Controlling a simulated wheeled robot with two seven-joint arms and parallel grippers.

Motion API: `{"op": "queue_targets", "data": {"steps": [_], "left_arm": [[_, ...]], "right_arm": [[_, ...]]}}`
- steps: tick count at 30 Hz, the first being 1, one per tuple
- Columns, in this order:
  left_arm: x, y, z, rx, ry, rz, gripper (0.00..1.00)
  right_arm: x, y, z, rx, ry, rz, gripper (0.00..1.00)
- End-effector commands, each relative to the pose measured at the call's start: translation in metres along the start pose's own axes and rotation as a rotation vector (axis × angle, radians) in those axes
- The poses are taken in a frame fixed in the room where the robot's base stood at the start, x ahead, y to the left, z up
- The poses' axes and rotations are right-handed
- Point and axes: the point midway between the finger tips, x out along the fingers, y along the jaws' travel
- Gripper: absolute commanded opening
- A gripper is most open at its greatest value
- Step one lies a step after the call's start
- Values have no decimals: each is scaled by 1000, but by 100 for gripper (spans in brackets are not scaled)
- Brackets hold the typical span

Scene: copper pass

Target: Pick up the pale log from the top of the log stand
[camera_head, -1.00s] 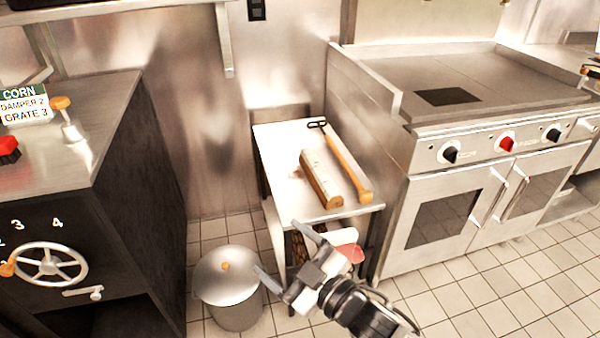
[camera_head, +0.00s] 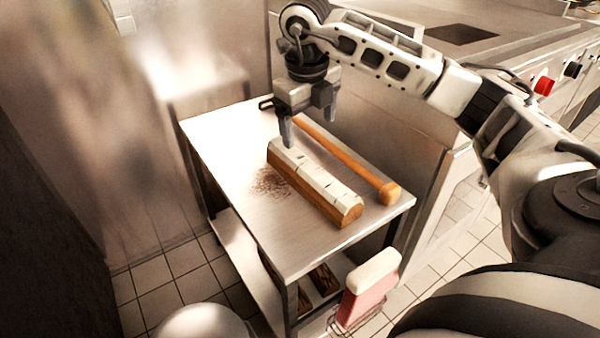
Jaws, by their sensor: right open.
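The pale log (camera_head: 318,188) lies on the metal top of the log stand (camera_head: 222,145), with a whitish upper face and a brown side. It runs from the middle of the top toward the near right edge. My right gripper (camera_head: 308,124) is open and empty, fingers pointing down, over the far end of the log. One fingertip appears close to the log's far end; I cannot tell whether it touches. My left gripper is out of view.
A wooden-handled tool (camera_head: 345,157) lies right beside the log. Dark crumbs (camera_head: 270,183) lie to its left. A pink-and-white block (camera_head: 370,286) hangs at the stand's near side. More logs (camera_head: 322,279) sit on the lower shelf. A steel range (camera_head: 440,45) stands right.

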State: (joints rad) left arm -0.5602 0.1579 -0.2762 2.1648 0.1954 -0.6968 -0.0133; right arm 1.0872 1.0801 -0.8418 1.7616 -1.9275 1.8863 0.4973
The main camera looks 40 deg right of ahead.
Motion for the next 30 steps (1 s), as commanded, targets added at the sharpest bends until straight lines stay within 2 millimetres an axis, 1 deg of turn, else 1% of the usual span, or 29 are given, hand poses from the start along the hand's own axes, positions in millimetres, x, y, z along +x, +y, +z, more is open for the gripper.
{"op": "queue_targets", "data": {"steps": [1, 3, 9, 13, 20, 23, 27, 30], "left_arm": [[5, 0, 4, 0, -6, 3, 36], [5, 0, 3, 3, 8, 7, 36], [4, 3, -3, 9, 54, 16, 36], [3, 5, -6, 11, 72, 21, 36], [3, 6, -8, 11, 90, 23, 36], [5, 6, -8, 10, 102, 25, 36], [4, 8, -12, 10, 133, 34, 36], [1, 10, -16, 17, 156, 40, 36]], "right_arm": [[14, 1, -1, -1, 6, 1, 86], [30, 1, -1, -2, 5, 2, 86], [71, 2, -1, -3, 3, 4, 86], [86, 2, 0, -4, 2, 6, 86], [98, 3, 0, -5, 1, 6, 86], [111, 4, 0, -5, 1, 6, 86], [134, 5, 0, -5, 3, 7, 86], [143, 5, 0, -5, 1, 6, 86]]}}
